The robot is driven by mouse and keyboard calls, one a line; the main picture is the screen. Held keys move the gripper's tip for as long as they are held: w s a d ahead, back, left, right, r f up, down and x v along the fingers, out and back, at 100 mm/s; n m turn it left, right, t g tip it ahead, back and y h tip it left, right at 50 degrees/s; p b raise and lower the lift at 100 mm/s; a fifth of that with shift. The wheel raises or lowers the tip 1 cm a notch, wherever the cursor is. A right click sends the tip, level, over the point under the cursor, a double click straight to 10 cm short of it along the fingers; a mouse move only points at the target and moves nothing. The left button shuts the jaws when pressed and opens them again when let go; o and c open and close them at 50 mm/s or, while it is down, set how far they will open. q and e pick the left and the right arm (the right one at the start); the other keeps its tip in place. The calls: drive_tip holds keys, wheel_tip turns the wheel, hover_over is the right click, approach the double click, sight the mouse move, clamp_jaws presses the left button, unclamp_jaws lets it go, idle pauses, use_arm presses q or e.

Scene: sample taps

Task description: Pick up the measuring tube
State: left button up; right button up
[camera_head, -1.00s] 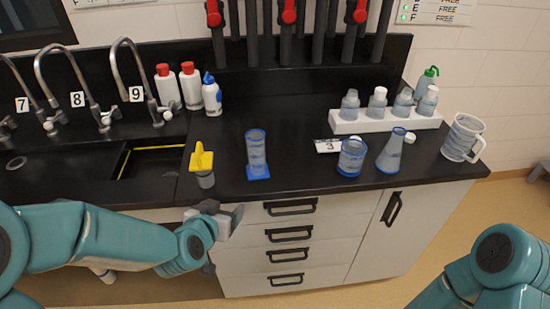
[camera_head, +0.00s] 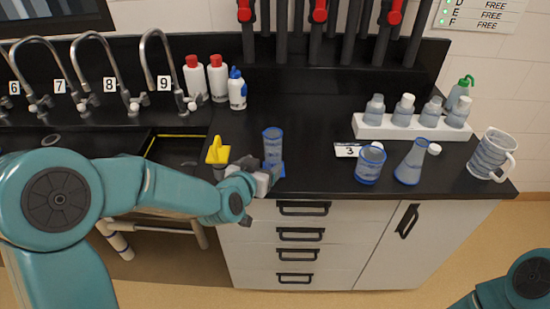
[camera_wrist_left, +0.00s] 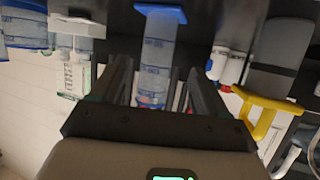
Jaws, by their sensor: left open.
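The measuring tube (camera_head: 273,146) is a clear blue-tinted cylinder on a blue foot. It stands upright on the black counter near its front edge. In the left wrist view the tube (camera_wrist_left: 157,50) appears upside down. My left gripper (camera_head: 270,178) is at the counter's front edge, in front of the tube's lower part, and hides some of its foot. In the left wrist view the open fingers (camera_wrist_left: 158,72) show on either side of the tube; contact is not visible. My right gripper is out of view.
A yellow-topped object (camera_head: 218,152) stands close left of the tube, by the sink (camera_head: 165,150). To the right are a beaker (camera_head: 370,164), a conical flask (camera_head: 411,162), a jug (camera_head: 492,155) and a white bottle rack (camera_head: 400,130). Bottles (camera_head: 237,92) stand behind.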

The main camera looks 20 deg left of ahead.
sight(271, 159)
use_arm(q)
drive_tip(key=shift+x, duration=1.1)
drive_tip(key=p+x, duration=0.1)
drive_tip(key=x, duration=0.4)
drive_tip(key=shift+w+d+p, duration=0.1)
drive_tip(key=shift+w+p, duration=0.05)
drive_tip(key=shift+p, duration=0.25)
drive_tip(key=shift+w+f, duration=0.15)
drive_tip(key=shift+w, duration=0.2)
drive_tip(key=shift+s, duration=0.1)
drive_tip(key=shift+c, duration=0.9)
drive_tip(key=c, duration=0.8)
